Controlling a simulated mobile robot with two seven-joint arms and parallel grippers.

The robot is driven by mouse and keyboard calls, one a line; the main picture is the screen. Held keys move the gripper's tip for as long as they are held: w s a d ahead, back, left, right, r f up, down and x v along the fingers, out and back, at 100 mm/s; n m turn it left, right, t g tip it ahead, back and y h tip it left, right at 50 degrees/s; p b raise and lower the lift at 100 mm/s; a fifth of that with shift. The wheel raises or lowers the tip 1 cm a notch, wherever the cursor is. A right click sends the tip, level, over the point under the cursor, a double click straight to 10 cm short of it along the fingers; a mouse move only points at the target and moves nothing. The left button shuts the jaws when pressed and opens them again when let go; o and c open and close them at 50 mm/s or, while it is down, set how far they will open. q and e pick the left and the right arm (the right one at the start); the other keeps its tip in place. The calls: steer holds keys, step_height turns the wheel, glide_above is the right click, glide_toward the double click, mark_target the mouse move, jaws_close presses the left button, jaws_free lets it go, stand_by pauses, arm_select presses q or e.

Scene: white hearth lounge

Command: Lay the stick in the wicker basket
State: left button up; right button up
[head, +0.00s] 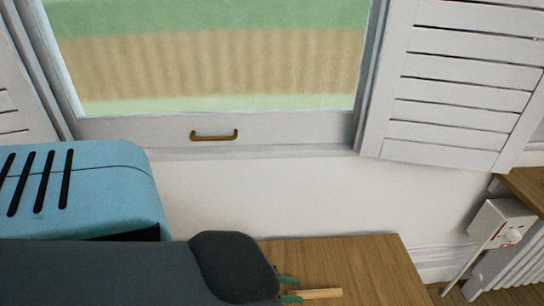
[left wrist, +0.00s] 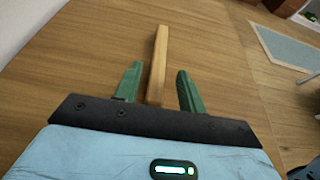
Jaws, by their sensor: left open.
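The stick is a pale wooden bar that lies on a brown wooden surface; in the left wrist view the stick (left wrist: 160,50) points away from me, between the two green fingers. My left gripper (left wrist: 158,72) is open, with a gap beside the stick on each side near the tips. In the head view the stick (head: 322,293) shows at the bottom edge, and my left gripper (head: 289,289) is at its left end. My dark wrist hides part of it there. The wicker basket is in neither view. My right gripper is not in view.
The wooden tabletop (head: 345,262) is bare around the stick and ends at the white wall below a window (head: 213,135). A white box (head: 502,222) stands at the right by a radiator (head: 515,270). A grey-blue rug (left wrist: 285,48) lies beyond the table's right edge.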

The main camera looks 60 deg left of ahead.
arm_select(q)
steer(key=v, duration=0.7)
steer(key=shift+p, duration=0.4)
